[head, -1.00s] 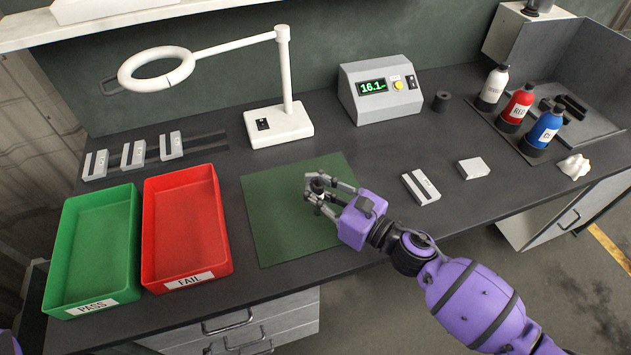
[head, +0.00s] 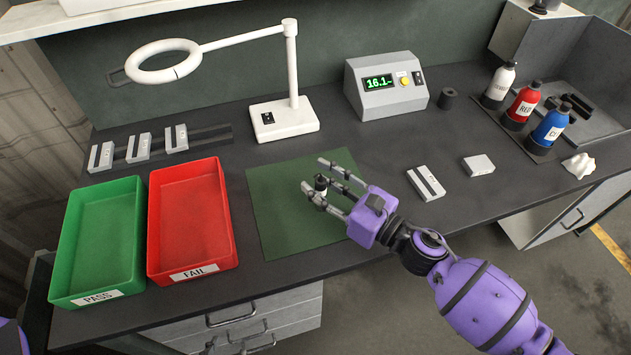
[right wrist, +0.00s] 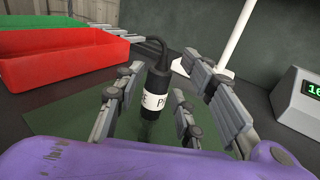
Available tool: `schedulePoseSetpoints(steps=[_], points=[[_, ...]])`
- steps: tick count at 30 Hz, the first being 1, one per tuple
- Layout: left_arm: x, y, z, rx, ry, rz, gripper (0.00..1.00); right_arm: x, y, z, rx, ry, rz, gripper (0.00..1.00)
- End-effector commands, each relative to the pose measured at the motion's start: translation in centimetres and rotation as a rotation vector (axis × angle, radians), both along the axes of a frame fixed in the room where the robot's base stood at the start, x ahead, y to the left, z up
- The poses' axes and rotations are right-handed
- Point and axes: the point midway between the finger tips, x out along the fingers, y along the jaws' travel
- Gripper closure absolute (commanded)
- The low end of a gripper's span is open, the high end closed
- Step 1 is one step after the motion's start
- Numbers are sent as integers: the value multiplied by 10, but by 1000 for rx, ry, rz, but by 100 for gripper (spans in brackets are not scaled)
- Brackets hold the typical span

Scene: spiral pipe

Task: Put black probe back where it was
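The black probe (right wrist: 157,95) has a white lettered band and a cable from its top. It stands roughly upright between the spread fingers of my right gripper (head: 315,175), with gaps on both sides in the right wrist view. In the head view the probe (head: 321,184) is small and partly hidden by the fingers, over the green mat (head: 275,225). I cannot tell whether its lower end touches the mat. A small black cylinder (head: 447,98) stands right of the grey meter (head: 388,99); I cannot tell if it is a holder. My left gripper is not visible.
The green PASS tray (head: 99,292) and red FAIL tray (head: 194,268) stand left of the mat. A white ring lamp (head: 284,123) stands behind it. Grey blocks (head: 426,183) lie to the right, and several bottles (head: 550,125) stand at the far right.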

Motion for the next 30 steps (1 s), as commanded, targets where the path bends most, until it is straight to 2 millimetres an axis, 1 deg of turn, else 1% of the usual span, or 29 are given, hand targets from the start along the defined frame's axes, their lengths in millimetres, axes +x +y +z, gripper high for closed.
schedulePoseSetpoints(steps=[1,3,9,15,19,24,30], points=[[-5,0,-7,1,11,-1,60,-10,-9,-9,-3,12,0,65],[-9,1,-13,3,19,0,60,-20,-21,-11,-3,14,-1,65],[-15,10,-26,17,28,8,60,-47,-54,-11,-3,14,-1,65],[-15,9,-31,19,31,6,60,-64,-76,-8,-2,10,-1,65],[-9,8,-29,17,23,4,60,-68,-81,-5,-1,7,1,65],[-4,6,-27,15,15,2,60,-69,-82,-4,-1,6,1,65],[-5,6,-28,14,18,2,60,-69,-82,-4,-1,6,1,65]])
